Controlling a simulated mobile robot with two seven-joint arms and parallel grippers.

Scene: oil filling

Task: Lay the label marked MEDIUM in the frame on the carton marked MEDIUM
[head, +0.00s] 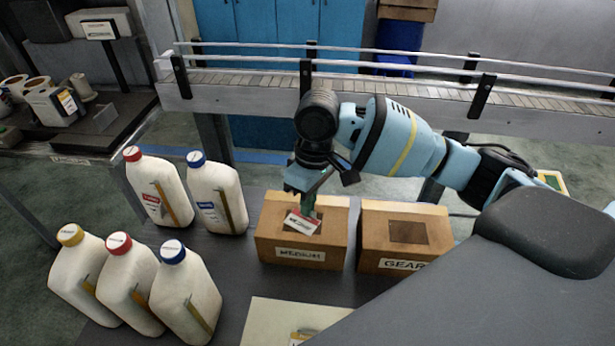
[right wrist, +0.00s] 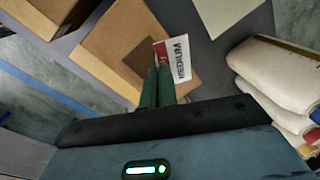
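The MEDIUM label (head: 302,223) is a white card with a red end, held over the top of the carton marked MEDIUM (head: 283,254). It also shows in the right wrist view (right wrist: 176,60), with its word readable. My right gripper (head: 308,203) is shut on the label's edge with its green fingers (right wrist: 158,86). The label is tilted, and I cannot tell whether it touches the carton top. My left gripper is not in view.
The carton marked GEAR (head: 385,262) stands just right, with a brown square on top. Several white bottles (head: 160,190) with red, blue and yellow caps stand to the left. A pale sheet (head: 265,322) lies in front. A conveyor (head: 400,97) runs behind.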

